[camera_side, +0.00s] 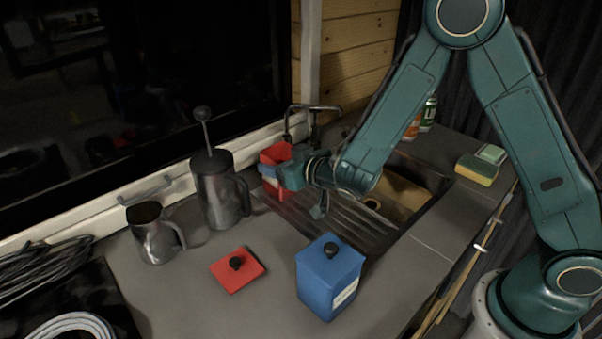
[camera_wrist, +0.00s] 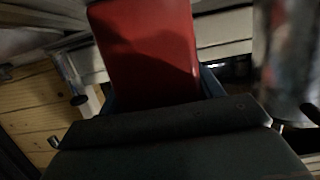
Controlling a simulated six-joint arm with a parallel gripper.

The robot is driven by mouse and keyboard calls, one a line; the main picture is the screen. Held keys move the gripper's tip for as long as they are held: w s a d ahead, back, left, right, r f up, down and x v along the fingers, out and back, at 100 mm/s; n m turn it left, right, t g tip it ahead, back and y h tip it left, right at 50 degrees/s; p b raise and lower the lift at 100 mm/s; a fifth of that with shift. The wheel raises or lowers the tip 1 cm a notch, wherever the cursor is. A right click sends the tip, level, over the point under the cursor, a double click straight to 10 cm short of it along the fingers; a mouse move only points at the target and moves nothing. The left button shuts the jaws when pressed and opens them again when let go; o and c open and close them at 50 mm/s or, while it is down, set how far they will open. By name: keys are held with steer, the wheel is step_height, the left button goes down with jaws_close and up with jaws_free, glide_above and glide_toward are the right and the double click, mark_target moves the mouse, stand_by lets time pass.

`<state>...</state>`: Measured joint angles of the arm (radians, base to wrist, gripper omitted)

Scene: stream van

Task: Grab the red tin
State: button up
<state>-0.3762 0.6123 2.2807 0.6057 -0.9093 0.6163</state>
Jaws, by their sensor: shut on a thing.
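The red tin (camera_side: 276,152) stands roughly upright and lidless by the back edge of the sink's drainer, below the window ledge. My gripper (camera_side: 275,174) is shut on it from the right, with its jaws around the tin's sides. In the wrist view the red tin (camera_wrist: 148,45) fills the space between the jaws (camera_wrist: 160,92). The tin's far side is hidden there. I cannot tell whether its base touches the surface. A red lid (camera_side: 237,272) with a black knob lies on the counter toward the front.
A blue lidded tin (camera_side: 325,283) stands at the front. A French press (camera_side: 218,192) and a metal jug (camera_side: 154,237) stand left of my gripper. The tap (camera_side: 312,108) rises behind, the sink (camera_side: 405,200) is to the right.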

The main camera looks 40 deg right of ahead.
steer(key=shift+r, duration=0.25)
step_height(320, 180, up, 19)
stand_by(1.6)
steer(key=shift+r, duration=0.2)
steer(key=shift+f, duration=0.1)
stand_by(0.6)
